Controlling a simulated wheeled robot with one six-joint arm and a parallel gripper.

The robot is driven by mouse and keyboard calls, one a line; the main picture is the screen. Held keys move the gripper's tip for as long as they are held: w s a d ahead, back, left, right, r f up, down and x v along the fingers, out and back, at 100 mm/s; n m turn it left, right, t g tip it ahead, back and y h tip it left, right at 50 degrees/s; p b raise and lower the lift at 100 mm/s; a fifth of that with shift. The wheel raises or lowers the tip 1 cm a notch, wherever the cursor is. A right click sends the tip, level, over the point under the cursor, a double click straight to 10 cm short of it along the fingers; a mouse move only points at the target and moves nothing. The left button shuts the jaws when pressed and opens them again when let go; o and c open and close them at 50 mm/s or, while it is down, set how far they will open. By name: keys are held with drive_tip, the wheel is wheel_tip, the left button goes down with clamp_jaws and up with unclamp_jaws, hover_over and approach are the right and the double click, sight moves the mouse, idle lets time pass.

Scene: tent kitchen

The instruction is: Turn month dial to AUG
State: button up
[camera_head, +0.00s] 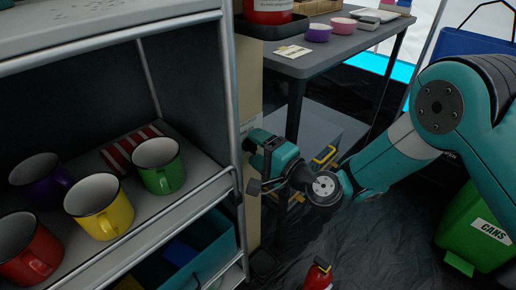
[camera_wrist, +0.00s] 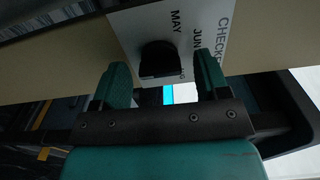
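The month dial is a black knob (camera_wrist: 160,60) on a white label plate (camera_wrist: 202,20) in the wrist view. The printed words MAY, JUN and part of CHECKE show on the plate; other text is hidden behind the knob and the finger. My gripper (camera_wrist: 163,72) is open, one teal finger on each side of the knob, with visible gaps beside it. Whether the tips reach past the knob's face is hard to tell. The knob's pointer and AUG cannot be read clearly. In the head view my gripper (camera_head: 251,162) is at the beige panel (camera_head: 248,85); the dial is hidden there.
A metal shelf rack (camera_head: 232,100) with several mugs stands left of the panel. A grey table (camera_head: 325,50) with bowls is behind. A green CANS bin (camera_head: 480,232) stands right, and a red bottle (camera_head: 319,274) is on the dark floor.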

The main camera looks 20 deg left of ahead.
idle(0.3)
drive_tip(key=b+v, duration=1.7)
drive_tip(key=b, duration=0.1)
drive_tip(key=shift+d, duration=0.15)
drive_tip(key=shift+s, duration=0.1)
drive_tip(key=s+d+r+n+g+h+p, duration=0.3)
drive_tip(key=s+r+n+g+h+p, duration=0.1)
drive_tip(key=s+r+n+g+p, duration=0.45)
drive_tip(key=s+d+r+n+t+h+p, duration=0.1)
drive_tip(key=s+d+r+n+h+p, duration=0.2)
drive_tip(key=d, duration=0.4)
drive_tip(key=s+d+r+t+h+p, duration=0.1)
drive_tip(key=s+d+r+h+p, duration=0.1)
drive_tip(key=d+h+p, duration=0.4)
wheel_tip(320, 180, up, 37)
drive_tip(key=p, duration=3.6)
drive_tip(key=shift+d+f+y, duration=0.25)
drive_tip(key=shift+d+y, duration=0.05)
drive_tip(key=shift+d, duration=0.1)
